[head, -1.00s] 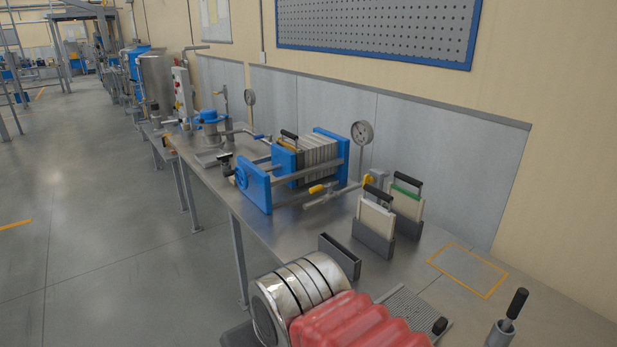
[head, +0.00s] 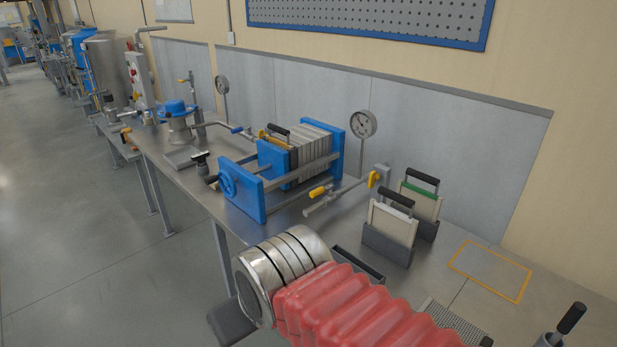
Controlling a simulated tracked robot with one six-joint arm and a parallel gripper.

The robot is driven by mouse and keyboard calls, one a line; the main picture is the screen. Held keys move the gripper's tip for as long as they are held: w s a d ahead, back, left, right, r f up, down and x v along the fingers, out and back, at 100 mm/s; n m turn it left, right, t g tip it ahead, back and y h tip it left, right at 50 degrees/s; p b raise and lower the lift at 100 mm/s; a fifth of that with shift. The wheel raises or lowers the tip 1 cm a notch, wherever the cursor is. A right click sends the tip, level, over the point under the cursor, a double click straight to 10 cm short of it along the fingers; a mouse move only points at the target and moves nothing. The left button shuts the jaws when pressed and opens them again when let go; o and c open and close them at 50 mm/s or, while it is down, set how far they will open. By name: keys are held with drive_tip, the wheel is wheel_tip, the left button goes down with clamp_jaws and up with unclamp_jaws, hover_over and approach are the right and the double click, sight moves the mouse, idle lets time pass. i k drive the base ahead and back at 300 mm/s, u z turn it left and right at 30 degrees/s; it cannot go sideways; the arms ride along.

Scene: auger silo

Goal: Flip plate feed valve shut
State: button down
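A plate filter press (head: 315,152) with blue end plates and a grey plate stack stands on the steel bench in mid-view. A pipe with a yellow-handled valve (head: 320,191) runs at its right front. A second yellow handle (head: 373,179) sits at that pipe's far end, by a grey box. A blue-handled valve (head: 243,131) is on the pipe behind the press. No readable label shows which one is the plate feed valve. My arm, with a metal collar and red bellows, shows at the bottom, apart from these valves in the picture; my gripper is not visible.
Two plates with black handles stand in grey holders (head: 388,242) right of the press. A pressure gauge (head: 363,124) rises behind. A blue-topped pump (head: 178,118) stands further left. A yellow-outlined area (head: 490,270) on the right of the bench is empty. Open floor lies left.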

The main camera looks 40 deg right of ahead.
sight(314, 194)
drive_tip(key=z, duration=0.15)
drive_tip(key=i, duration=1.2)
drive_tip(key=z, duration=0.2)
